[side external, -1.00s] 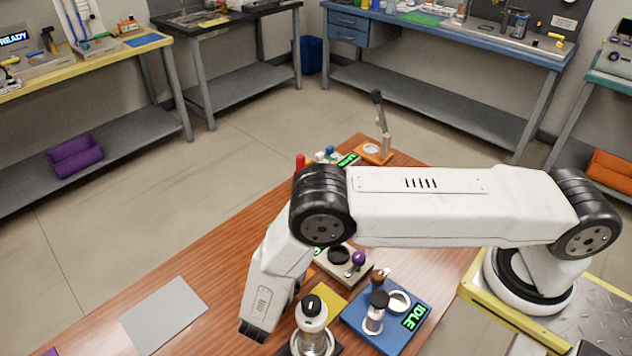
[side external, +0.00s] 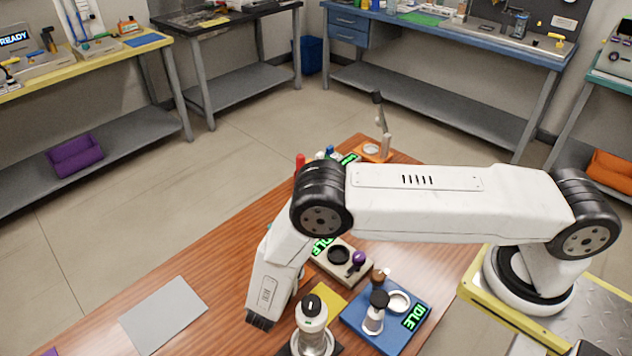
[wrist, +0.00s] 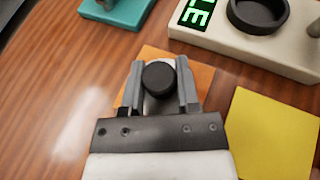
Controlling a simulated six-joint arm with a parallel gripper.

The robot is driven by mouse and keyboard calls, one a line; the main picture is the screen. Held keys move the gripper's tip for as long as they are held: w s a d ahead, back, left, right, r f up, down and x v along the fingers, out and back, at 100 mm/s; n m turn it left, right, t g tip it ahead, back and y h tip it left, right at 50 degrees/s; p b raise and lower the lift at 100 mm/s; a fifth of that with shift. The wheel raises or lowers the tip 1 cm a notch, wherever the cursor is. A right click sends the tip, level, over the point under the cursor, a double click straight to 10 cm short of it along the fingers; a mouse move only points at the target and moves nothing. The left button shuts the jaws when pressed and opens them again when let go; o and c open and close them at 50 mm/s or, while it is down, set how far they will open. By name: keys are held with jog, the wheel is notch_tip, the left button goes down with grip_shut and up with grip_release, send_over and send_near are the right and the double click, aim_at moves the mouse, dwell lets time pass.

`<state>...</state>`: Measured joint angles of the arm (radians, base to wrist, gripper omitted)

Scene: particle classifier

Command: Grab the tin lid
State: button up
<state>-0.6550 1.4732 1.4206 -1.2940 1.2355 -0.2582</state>
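In the wrist view, the two grey fingers of my gripper (wrist: 160,74) stand on either side of a round black cap (wrist: 158,79), which looks like the tin lid. A pale body shows below the cap, and an orange square (wrist: 203,78) lies underneath. The fingers look very close to the cap's sides, but I cannot tell whether they touch it. In the side external view my white wrist points down over the wooden table and hides the fingers and the cap.
A yellow square (wrist: 272,135) lies right of the gripper. A beige device (wrist: 212,32) with a green display and black ring stands beyond it, and a teal base (wrist: 118,12) at upper left. A blue IDLE device (side external: 355,325) and a grey sheet (side external: 163,315) are also on the table.

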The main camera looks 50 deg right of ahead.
grip_shut()
jog(key=shift+r, duration=5)
